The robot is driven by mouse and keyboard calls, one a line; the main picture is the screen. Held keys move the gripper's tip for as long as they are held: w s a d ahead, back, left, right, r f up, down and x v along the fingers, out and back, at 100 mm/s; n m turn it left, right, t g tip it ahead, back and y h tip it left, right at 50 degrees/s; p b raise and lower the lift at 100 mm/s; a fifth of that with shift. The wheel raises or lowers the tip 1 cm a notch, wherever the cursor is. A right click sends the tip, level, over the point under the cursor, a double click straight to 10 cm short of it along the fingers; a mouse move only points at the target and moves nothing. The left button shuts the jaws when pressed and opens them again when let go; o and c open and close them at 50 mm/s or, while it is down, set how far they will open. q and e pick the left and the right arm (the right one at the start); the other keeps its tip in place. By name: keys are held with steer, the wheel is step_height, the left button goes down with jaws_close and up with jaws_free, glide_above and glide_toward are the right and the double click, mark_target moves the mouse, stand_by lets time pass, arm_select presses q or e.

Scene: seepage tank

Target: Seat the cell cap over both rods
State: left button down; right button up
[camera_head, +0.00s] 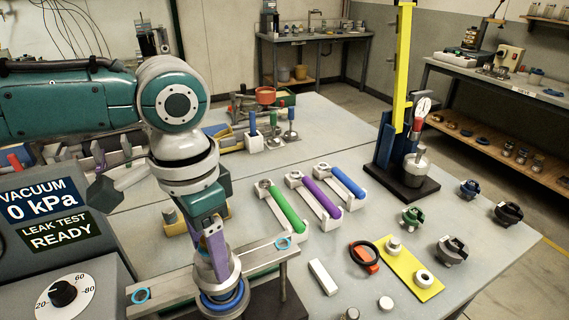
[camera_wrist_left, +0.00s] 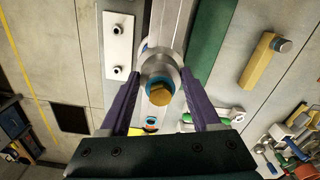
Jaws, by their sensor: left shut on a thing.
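The cell cap (camera_head: 262,256) is a pale metal crossbar with a round hub in the middle and a blue-ringed hole near each end. My left gripper (camera_head: 217,256) points down with its purple fingers closed on the hub. The left wrist view shows the hub (camera_wrist_left: 178,75) between the fingers (camera_wrist_left: 163,108), with a brass hex knob at its centre. A cylinder with a blue ring (camera_head: 222,298) stands below the hub. A thin upright rod (camera_head: 283,285) shows under the bar's right end; I cannot tell whether it enters the hole. The other rod is not clearly visible. My right gripper is not in view.
A vacuum panel (camera_head: 45,220) and a dial box (camera_head: 65,292) stand at the left. Green, purple and blue-handled tools (camera_head: 318,198) lie to the right. A yellow plate (camera_head: 415,276) and a gauge press (camera_head: 405,170) are farther right.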

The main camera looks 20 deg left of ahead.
arm_select(q)
steer(key=shift+f+b, duration=1.1)
steer(key=shift+f, duration=0.7)
jaws_free()
steer(key=shift+r, duration=0.15)
step_height(320, 180, up, 10)
steer(key=shift+f, duration=0.1)
